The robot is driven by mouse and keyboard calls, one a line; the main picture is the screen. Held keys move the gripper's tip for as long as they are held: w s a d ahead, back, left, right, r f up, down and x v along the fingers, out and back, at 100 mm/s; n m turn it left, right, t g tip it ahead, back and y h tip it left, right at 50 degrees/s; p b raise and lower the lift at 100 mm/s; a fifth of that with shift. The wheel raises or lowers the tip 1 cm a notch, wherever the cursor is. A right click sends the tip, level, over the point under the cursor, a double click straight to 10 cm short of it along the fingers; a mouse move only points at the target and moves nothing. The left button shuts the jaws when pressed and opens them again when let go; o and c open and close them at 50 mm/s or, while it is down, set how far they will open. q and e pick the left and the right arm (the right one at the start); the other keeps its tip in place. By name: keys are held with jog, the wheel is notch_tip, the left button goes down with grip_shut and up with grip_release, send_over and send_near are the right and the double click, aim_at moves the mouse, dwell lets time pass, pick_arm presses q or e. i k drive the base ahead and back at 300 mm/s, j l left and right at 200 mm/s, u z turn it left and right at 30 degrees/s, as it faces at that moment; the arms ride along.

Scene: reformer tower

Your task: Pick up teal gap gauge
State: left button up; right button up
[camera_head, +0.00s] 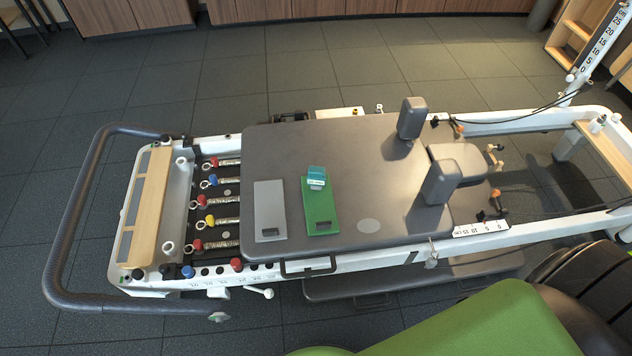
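A small teal block, the teal gap gauge (316,175), sits at the far end of a green plate (320,212) on the dark grey carriage (350,160) of the reformer. It has a pale band with print too small to read. A grey plate (269,205) with a slot at its near end lies just left of the green plate, a little apart from it. Neither of my grippers is in view, and nothing touches the teal gauge from above.
Two dark shoulder rests (441,182) and a headrest (458,162) stand at the carriage's right end. Several springs with coloured ends (222,200) lie left of the carriage. A dark curved foot bar (75,215) rings the left end. The carriage around the plates is clear.

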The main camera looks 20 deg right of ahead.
aim_at(317, 176)
jog(key=l+z, duration=0.25)
jog(key=z, duration=0.2)
jog(key=l+z, duration=0.25)
jog(key=z, duration=0.2)
jog(key=l+z, duration=0.25)
jog(key=z, duration=0.2)
